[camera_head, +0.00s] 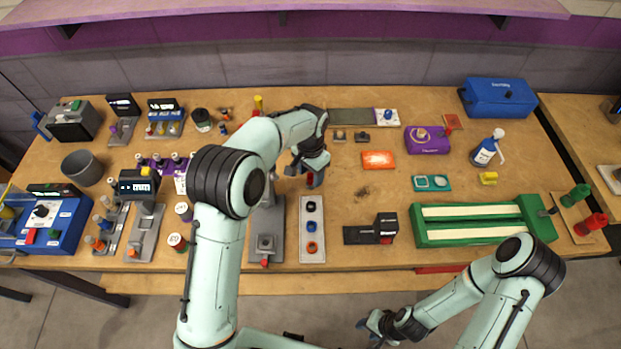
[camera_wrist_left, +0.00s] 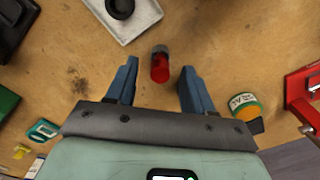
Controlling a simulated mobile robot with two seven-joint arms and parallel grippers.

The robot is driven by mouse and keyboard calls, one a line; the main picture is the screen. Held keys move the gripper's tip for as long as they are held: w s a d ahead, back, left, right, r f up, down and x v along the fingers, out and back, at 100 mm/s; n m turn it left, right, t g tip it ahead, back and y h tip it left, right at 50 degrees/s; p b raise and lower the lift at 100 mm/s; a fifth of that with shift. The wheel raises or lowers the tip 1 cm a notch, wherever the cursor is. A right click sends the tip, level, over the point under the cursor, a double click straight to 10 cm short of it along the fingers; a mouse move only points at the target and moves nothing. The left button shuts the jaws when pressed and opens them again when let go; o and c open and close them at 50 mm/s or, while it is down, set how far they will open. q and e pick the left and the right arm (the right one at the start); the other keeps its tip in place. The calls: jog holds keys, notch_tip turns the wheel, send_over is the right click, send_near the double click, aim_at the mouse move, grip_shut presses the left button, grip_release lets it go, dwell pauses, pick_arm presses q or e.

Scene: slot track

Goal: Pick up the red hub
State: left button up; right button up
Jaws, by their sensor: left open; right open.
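A small red cylinder with a grey end, which looks like the red hub (camera_wrist_left: 160,68), is on the wooden table in the left wrist view. It shows as a small red patch (camera_head: 309,180) in the head view, partly hidden by my left gripper. My left gripper (camera_head: 309,173) is open, pointing down over it. In the left wrist view the hub shows between the two blue fingertips, with a gap on each side; I cannot tell the height. My right gripper (camera_head: 368,331) is off the table's front edge, far from the hub.
A pale tray (camera_head: 313,257) with black, blue and orange rings lies just in front of the hub. A grey fixture (camera_head: 266,243) stands left of it, a black and red device (camera_head: 386,228) to the right. An orange-labelled jar (camera_wrist_left: 245,105) and red frame (camera_wrist_left: 301,95) are nearby.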

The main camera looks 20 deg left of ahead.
pick_arm(q)
jog(key=shift+f, duration=0.75)
grip_shut()
jog(key=shift+r, duration=0.1)
